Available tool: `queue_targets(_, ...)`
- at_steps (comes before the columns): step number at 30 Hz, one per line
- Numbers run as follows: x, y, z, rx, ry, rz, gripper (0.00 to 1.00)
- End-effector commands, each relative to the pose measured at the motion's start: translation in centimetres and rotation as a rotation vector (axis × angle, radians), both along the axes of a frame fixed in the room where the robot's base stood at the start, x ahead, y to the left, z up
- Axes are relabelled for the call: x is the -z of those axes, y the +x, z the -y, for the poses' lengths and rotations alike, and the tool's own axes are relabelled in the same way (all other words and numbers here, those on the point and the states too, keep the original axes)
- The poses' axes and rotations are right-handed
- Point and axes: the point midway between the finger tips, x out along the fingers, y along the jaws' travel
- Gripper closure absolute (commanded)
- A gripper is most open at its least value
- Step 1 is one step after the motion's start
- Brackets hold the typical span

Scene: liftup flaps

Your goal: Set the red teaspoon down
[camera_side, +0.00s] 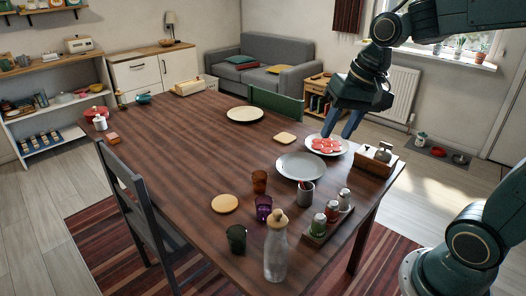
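My gripper (339,134) is at the right of the table, pointing down over a white plate (312,149) with several red round slices (325,145) on it. Its two blue fingers stand apart with a gap between them. I see nothing held between them, though the tips are small here. I cannot make out a red teaspoon for certain.
On the wooden table (190,150), a grey plate (301,167) lies in front of the gripper. A wooden caddy (375,162) is to its right. A glass bottle (276,250), tumblers (263,208) and a jar tray (328,226) stand at the front. The table's middle left is clear.

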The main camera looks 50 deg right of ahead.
Motion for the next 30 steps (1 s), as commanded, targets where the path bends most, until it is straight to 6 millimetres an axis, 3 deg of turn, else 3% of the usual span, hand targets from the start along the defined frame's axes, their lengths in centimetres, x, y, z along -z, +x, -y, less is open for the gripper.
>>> queue_targets(14, 4.9, 7.8, 5.1, 0.375, 0.190, -0.170, 0.64)
queue_targets(30, 14.3, 13.1, 12.5, 0.808, 0.395, -0.375, 0.64)
